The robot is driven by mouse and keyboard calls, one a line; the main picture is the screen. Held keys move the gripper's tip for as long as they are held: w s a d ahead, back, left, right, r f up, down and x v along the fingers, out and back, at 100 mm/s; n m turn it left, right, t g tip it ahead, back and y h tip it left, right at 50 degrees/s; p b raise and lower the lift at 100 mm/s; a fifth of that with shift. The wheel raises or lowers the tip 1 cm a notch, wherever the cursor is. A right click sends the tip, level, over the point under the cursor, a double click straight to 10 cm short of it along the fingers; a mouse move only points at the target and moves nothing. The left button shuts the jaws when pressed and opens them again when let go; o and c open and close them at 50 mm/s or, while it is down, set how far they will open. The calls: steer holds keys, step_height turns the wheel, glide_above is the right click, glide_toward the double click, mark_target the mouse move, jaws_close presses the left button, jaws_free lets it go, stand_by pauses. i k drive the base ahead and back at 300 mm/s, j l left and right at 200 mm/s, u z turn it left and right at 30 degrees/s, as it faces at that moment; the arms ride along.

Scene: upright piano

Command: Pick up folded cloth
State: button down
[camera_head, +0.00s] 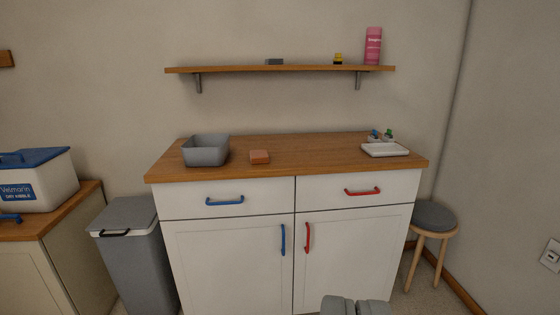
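A shelf (280,69) hangs above. A grey trash bin (128,250) stands left, a stool (433,218) right.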

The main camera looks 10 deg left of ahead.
mark_target(261, 156)
steer(key=i+l+u, duration=0.15)
steer(key=i, duration=0.45)
steer(key=i+l+u, duration=0.2)
steer(key=i+l, duration=0.15)
steer(key=i, duration=0.2)
steer(key=i+l+u, duration=0.15)
steer(key=i+l, duration=0.2)
steer(key=i, duration=0.2)
